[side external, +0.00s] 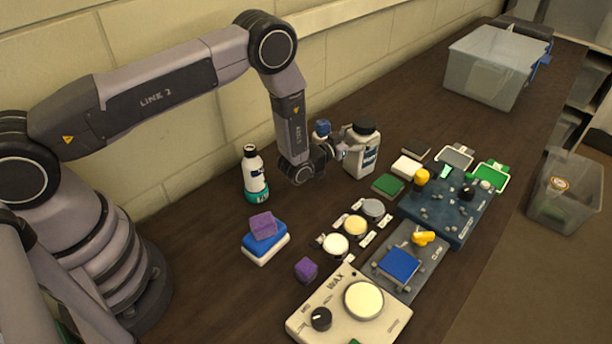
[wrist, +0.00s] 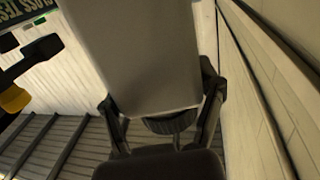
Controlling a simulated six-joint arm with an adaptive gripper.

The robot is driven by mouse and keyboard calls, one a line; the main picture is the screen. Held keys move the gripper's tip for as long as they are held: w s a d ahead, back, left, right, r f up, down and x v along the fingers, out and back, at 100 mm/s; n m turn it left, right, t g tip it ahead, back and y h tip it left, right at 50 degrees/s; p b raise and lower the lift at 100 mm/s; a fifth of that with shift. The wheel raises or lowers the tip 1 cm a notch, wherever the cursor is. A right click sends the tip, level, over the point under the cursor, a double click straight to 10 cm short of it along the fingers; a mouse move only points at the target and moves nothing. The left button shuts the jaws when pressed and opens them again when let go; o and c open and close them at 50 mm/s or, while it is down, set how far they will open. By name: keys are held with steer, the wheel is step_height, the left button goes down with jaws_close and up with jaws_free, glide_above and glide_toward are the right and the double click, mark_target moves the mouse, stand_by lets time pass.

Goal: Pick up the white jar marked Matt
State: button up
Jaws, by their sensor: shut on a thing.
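A white jar (side external: 357,160) with a black lid and a dark label stands upright at the back of the bench in the side view. The print on its label is too small to read. My gripper (side external: 347,143) is shut on its upper part, from the left. In the wrist view the pale jar body (wrist: 150,55) fills the middle, between the two fingers of my gripper (wrist: 163,95), with its black ribbed lid below. I cannot tell whether its base touches the bench.
A blue-capped bottle (side external: 322,128) is close behind my wrist. A white-and-teal bottle (side external: 255,175) stands left. Small round pots (side external: 336,245), pads, a wax unit (side external: 345,310) and blue trays crowd the front. Clear bins (side external: 490,65) are at right. The wall runs close behind.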

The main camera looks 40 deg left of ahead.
steer(key=shift+r, duration=0.1)
steer(key=c, duration=0.4)
steer(key=shift+o, duration=0.2)
